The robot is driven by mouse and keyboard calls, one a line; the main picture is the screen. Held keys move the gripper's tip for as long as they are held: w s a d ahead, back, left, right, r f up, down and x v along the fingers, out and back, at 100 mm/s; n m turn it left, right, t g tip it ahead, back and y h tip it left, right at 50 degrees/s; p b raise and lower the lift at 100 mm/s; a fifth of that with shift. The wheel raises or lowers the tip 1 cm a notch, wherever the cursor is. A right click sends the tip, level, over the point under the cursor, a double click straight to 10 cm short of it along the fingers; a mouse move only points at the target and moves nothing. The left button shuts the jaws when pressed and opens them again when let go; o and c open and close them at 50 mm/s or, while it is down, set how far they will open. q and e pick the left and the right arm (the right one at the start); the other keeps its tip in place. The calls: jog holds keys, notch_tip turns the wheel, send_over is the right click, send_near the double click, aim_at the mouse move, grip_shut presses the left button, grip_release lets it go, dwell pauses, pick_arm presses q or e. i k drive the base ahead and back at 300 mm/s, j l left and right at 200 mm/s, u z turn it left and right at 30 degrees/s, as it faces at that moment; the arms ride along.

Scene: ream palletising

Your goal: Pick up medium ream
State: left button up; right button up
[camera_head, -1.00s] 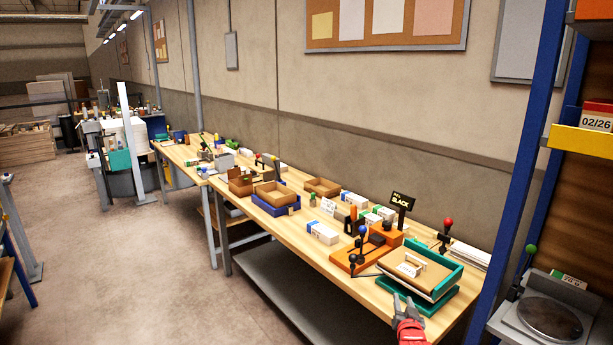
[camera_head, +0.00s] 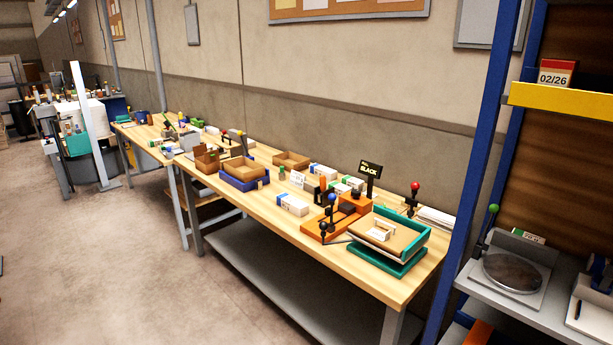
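No gripper of mine shows in the head view now. I cannot tell which item is the medium ream. A white and blue pack (camera_head: 292,204) lies on the wooden workbench (camera_head: 268,217), in front of other small white packs (camera_head: 322,173).
Cardboard boxes and a blue tray (camera_head: 243,182) stand farther left. A blue-post rack (camera_head: 480,150) with a round metal plate (camera_head: 512,272) is at right. The floor at front left is clear.

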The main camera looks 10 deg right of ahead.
aim_at(300, 208)
jog(key=i+j+z, duration=0.25)
jog(key=i+j, duration=0.5)
jog(key=i, duration=0.45)
jog(key=i+j+z, duration=0.25)
jog(key=i+j, duration=0.75)
jog(key=i+l, duration=0.5)
